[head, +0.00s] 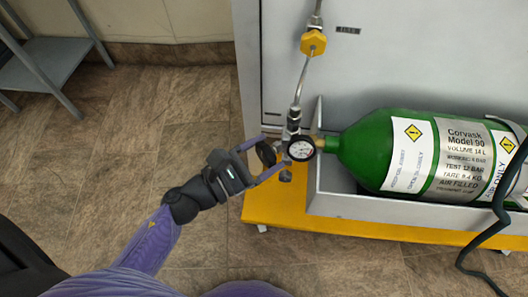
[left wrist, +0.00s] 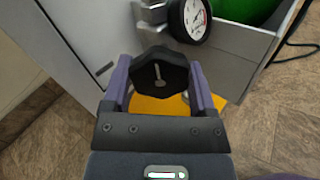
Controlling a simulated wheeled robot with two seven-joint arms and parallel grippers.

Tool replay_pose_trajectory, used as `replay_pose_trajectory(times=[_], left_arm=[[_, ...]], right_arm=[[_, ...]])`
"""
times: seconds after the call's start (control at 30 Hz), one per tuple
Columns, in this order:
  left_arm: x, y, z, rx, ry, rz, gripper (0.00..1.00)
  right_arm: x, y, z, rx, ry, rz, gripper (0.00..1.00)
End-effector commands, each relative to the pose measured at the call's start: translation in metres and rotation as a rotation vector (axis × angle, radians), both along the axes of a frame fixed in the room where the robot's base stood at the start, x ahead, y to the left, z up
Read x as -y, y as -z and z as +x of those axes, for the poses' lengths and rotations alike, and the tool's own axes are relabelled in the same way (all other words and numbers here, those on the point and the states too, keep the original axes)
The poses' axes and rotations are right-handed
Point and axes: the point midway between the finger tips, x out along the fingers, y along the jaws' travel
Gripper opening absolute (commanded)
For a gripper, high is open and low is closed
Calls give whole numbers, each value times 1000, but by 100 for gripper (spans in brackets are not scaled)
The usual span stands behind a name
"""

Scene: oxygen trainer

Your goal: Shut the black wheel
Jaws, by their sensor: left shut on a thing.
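The black wheel (left wrist: 160,73) sits on the valve fitting at the neck of the green cylinder (head: 375,150). In the head view the wheel (head: 266,153) shows as a dark disc just left of the pressure gauge (head: 301,148). My left gripper (head: 266,157) has its purple fingers on either side of the wheel and is shut on it. In the left wrist view the fingers (left wrist: 160,88) flank the wheel, and a pale mark shows on its face. The gauge (left wrist: 196,18) is close behind. My right gripper is not in view.
The cylinder lies in a grey tray (head: 355,207) on a yellow base (head: 275,207), against a grey cabinet. A metal pipe runs up to a yellow fitting (head: 313,43). A black hose (head: 497,213) hangs at the right.

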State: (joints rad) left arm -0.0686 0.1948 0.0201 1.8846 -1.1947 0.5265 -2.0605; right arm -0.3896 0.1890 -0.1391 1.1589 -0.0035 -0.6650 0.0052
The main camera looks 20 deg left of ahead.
Motion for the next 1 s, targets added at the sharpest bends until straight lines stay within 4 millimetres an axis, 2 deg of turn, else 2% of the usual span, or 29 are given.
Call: replay_pose_trajectory(times=[0.37, 0.4, 0.5, 0.87, 1.0], left_arm=[[0, 1, 0, 1, 0, 8, 15], [0, 1, 0, 1, 0, 8, 78], [0, 1, 0, 1, 0, 6, 99], [0, 0, 0, 2, 1, 5, 100], [-8, 0, -12, -1, -1, 3, 100]], right_arm=[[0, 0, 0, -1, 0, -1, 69], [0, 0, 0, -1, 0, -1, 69], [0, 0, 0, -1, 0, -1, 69], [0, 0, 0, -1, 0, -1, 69], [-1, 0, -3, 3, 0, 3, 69]])
